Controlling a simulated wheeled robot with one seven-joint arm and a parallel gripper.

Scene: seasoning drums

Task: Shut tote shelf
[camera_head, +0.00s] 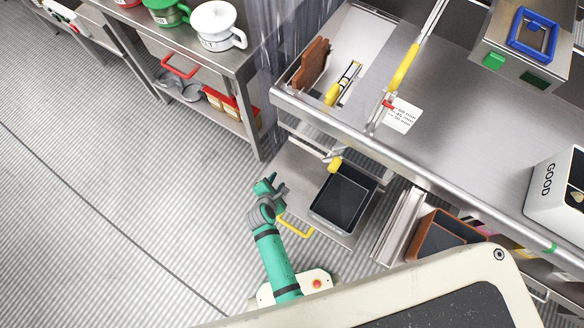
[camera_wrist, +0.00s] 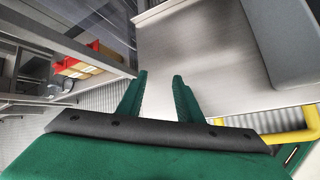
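The tote shelf (camera_head: 298,172) is a flat metal shelf sticking out from under the steel counter. A dark tote (camera_head: 343,198) sits on it. Its yellow handle (camera_head: 296,228) is on the front edge, facing my arm. My gripper (camera_head: 270,187) is at the left front corner of the shelf, left of the handle. In the wrist view the green fingers (camera_wrist: 160,95) are spread with nothing between them. Beyond them lies the bare shelf surface (camera_wrist: 200,45), with the grey tote (camera_wrist: 285,40) at upper right and the yellow handle (camera_wrist: 295,137) at right, outside the fingers.
The steel counter (camera_head: 450,130) overhangs the back of the shelf. A brown bin (camera_head: 435,235) stands to the right. A side cabinet (camera_head: 215,85) with a red handle and stored items is at upper left. The floor (camera_head: 130,210) left of my arm is clear.

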